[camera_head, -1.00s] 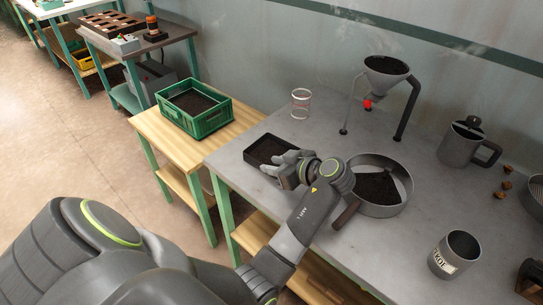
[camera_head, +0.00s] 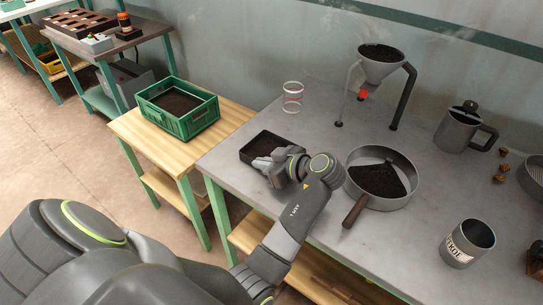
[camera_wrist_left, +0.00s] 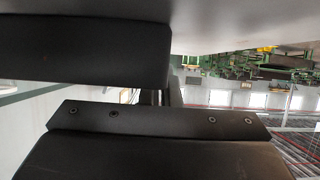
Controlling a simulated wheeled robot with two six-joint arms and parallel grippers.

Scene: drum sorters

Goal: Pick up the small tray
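The small tray (camera_head: 257,141) is a black, shallow rectangular tray with dark contents, flat on the grey table near its left end. My left gripper (camera_head: 266,163) is at the tray's near side, and its fingers overlap the near rim in the head view. I cannot tell whether the fingers grip the wall or only lie beside it. In the left wrist view a plain dark block (camera_wrist_left: 85,50) lies across a narrow gap from a black bar with screws. I cannot tell whether that block is the tray or a finger. My right gripper is not in view.
A round grey sieve (camera_head: 407,197) with dark soil and a scoop stands right of my left wrist. Behind are a clear cup (camera_head: 292,98) and a funnel on a stand (camera_head: 381,65). A green crate (camera_head: 185,127) sits on the lower wooden table to the left.

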